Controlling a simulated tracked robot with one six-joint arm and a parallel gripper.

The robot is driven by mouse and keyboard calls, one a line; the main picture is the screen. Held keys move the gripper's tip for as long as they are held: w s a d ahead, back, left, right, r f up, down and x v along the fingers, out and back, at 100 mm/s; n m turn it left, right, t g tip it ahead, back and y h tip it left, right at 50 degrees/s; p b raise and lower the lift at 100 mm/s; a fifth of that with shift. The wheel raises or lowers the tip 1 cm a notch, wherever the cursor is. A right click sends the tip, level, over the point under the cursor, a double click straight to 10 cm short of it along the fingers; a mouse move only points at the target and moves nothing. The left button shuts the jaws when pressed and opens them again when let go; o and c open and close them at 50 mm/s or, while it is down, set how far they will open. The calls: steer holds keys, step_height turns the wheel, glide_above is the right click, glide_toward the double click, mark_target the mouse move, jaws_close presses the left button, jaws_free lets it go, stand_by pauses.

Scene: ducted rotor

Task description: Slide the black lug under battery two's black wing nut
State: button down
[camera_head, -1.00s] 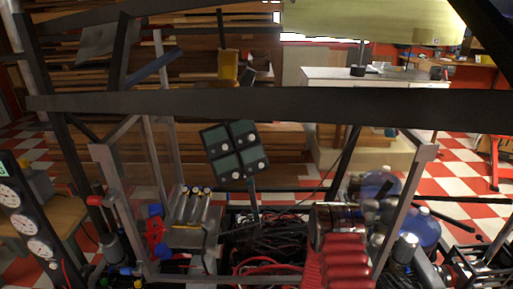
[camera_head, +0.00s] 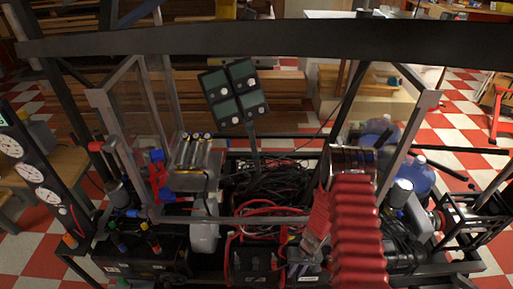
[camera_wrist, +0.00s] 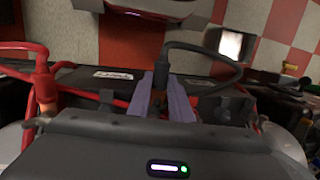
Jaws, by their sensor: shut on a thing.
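My gripper (camera_wrist: 160,98) shows in the wrist view with two purple-grey fingers closed around the black lug (camera_wrist: 161,74) at the end of a thick black cable (camera_wrist: 205,52). The cable arches up and away to the right. The lug's flat end is hidden between the fingers. Behind the fingers are black battery tops with white labels (camera_wrist: 112,74). In the head view my gripper (camera_head: 301,266) is low, beside a black battery (camera_head: 255,264) with red cables. I cannot clearly pick out the black wing nut or tell which battery is battery two.
Red cables with a red terminal boot (camera_wrist: 42,75) stand left of my gripper in the wrist view. Dark tangled cables (camera_head: 262,185) lie behind the batteries. Another black battery (camera_head: 145,266) sits to the left. Metal frame bars (camera_head: 240,43) cross in front, leaving tight room.

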steer(key=shift+w, duration=1.15)
stand_by(0.4)
steer(key=c, duration=1.5)
jaws_free()
steer(key=shift+w, duration=0.1)
steer(key=shift+c, duration=0.2)
steer(key=v, duration=1.3)
steer(key=shift+d+r, duration=0.1)
steer(key=shift+r, duration=0.25)
